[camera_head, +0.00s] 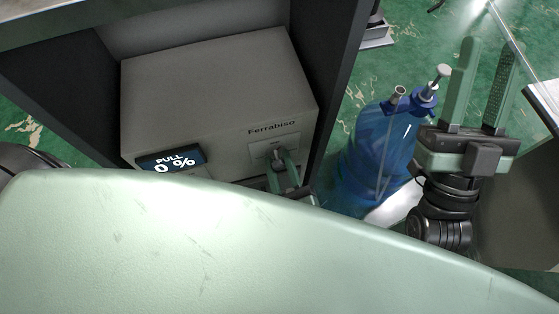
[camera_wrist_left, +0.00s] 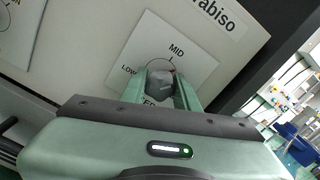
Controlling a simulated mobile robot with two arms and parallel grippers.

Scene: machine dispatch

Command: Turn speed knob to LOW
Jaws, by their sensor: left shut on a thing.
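The grey speed knob (camera_wrist_left: 160,84) sits on a white dial plate (camera_wrist_left: 146,47) marked LOW at its left and MID at its top. My left gripper (camera_head: 283,166) is shut on the knob, with one green finger on each side of it. The knob and plate are on the front of the grey Ferrabiso machine (camera_head: 215,90). The knob's pointer direction is not clear; a small red mark shows near its top right. My right gripper (camera_head: 486,90) is open and empty, its fingers pointing up at the right.
The machine stands in a dark cabinet (camera_head: 340,75) with side walls close by. A blue transparent container (camera_head: 372,150) with a pump top stands on the green floor beside my right gripper.

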